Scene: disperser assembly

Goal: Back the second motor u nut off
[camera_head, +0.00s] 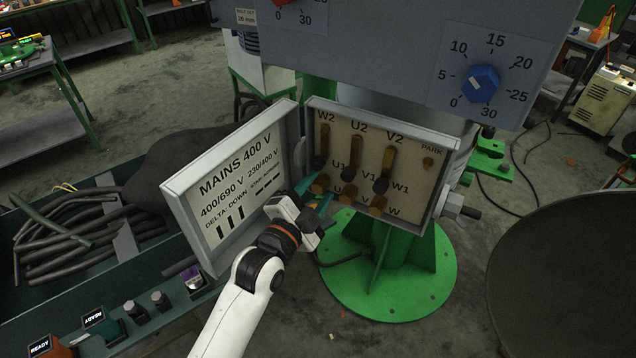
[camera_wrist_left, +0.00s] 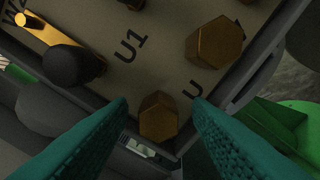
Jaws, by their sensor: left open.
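The motor terminal board (camera_head: 402,160) sits in an open grey box, with letter labels beside its terminals. The brass U nut (camera_head: 320,184) is at the lower left of the board, left of the letter U. It also shows in the left wrist view as a hexagonal nut (camera_wrist_left: 158,118). My left gripper (camera_head: 317,197) is open, its teal fingers pointing at the board. In the left wrist view its fingertips (camera_wrist_left: 160,102) stand either side of the U nut, with gaps visible. Two more lower brass nuts (camera_head: 348,195) (camera_head: 377,206) sit to the right. My right gripper is not in view.
The box lid (camera_head: 240,180) stands open on the left, close to my left wrist. Brass links (camera_head: 325,140) with dark caps (camera_wrist_left: 75,66) stand above the lower nuts. A PARK post (camera_head: 428,162) is at the right. A cable tray (camera_head: 75,240) lies at the left.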

